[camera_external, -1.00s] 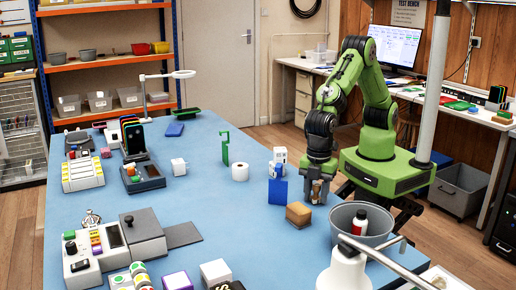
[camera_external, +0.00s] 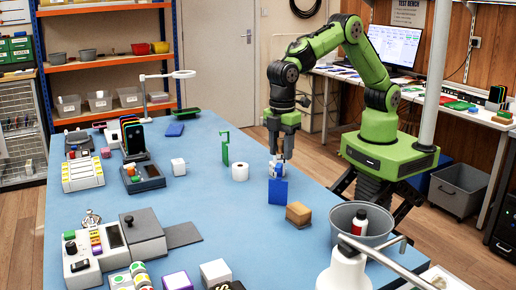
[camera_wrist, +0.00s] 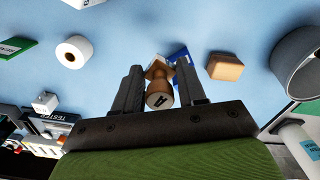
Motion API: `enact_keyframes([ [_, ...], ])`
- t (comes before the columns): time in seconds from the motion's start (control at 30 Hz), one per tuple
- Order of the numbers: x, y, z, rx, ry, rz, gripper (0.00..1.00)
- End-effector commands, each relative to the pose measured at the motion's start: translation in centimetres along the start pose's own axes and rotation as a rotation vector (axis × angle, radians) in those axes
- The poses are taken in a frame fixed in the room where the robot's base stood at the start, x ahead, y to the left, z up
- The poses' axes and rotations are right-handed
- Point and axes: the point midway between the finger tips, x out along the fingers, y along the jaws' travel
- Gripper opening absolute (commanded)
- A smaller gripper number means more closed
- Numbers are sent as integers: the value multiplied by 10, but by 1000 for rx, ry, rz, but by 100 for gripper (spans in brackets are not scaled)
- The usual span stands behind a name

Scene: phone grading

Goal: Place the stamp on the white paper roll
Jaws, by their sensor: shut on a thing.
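The white paper roll (camera_external: 240,172) stands on the blue table, left of my gripper; it also shows at upper left in the wrist view (camera_wrist: 73,51). My gripper (camera_external: 282,157) points down above the table near the blue block (camera_external: 277,191). In the wrist view my gripper (camera_wrist: 160,92) is shut on the stamp (camera_wrist: 160,95), a wooden piece with a round end marked "A". The stamp is apart from the roll. In the external view the stamp is too small to make out clearly.
A tan block (camera_external: 298,214) sits right of the blue block. A grey bucket (camera_external: 362,226) is at the table's right edge. The table in front of the roll is clear.

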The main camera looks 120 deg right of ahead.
Motion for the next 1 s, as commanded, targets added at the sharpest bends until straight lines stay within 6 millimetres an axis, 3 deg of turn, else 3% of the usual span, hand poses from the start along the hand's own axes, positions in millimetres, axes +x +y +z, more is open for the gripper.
enact_keyframes([
  [0.03,-11,27,-3,62,-2,0,12],
  [0.2,-25,114,-2,252,-1,1,12],
  [0.33,-28,154,5,339,-1,1,12],
  [0.47,-18,167,8,368,-3,0,12],
  [0.63,25,167,9,368,-5,0,12],
  [1.0,77,166,8,366,-2,1,12],
])
